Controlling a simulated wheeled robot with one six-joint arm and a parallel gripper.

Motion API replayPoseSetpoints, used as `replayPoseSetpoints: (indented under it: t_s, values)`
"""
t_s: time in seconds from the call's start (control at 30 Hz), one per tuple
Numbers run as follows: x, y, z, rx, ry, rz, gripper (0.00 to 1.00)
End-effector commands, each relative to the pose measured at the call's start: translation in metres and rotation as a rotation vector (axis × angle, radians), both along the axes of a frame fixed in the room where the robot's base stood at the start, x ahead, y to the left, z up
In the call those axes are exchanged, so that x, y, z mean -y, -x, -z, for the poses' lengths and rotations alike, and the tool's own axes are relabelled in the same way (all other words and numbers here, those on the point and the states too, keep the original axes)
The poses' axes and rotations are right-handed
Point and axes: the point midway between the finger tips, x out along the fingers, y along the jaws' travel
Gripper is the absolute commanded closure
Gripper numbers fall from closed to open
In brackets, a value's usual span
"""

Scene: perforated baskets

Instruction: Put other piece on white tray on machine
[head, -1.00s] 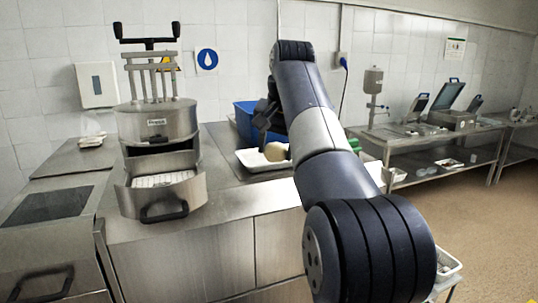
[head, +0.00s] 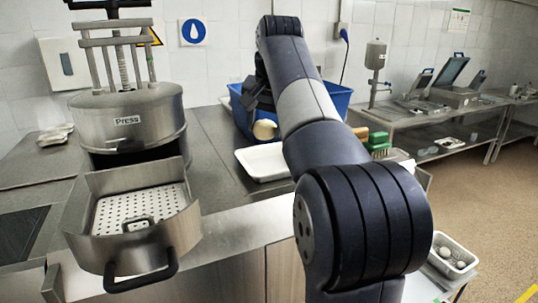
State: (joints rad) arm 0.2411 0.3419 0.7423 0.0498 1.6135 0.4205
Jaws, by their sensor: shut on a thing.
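My gripper (head: 262,112) is partly hidden behind my own arm and is shut on a cream-coloured rounded piece (head: 264,130). It holds the piece above the back of a shallow white tray (head: 258,170) on the counter. The machine is a steel press (head: 127,119) at the left, labelled "Press". Its front drawer (head: 140,254) is pulled out. A white perforated tray (head: 120,208) lies in the drawer, with a small metal, handle-like part (head: 138,225) at its front. My gripper is to the right of the press, apart from it.
A blue bin (head: 338,100) stands behind my arm. A green-and-tan brush-like item (head: 378,143) is right of my arm. A small white container (head: 454,255) with round items sits low at the right. Steel counter (head: 213,150) is bare between press and white tray.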

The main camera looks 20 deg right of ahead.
Motion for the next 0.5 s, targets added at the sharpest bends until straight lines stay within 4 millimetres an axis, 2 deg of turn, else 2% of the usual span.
replayPoseSetpoints:
  t_s: [0.1,0.37,0.5]
  values:
    - [0.000,0.001,0.020,-0.002,0.000,0.000,0.77]
    - [0.000,0.000,0.039,0.000,0.000,0.000,0.77]
    - [0.000,0.001,0.058,-0.002,0.000,0.000,0.77]
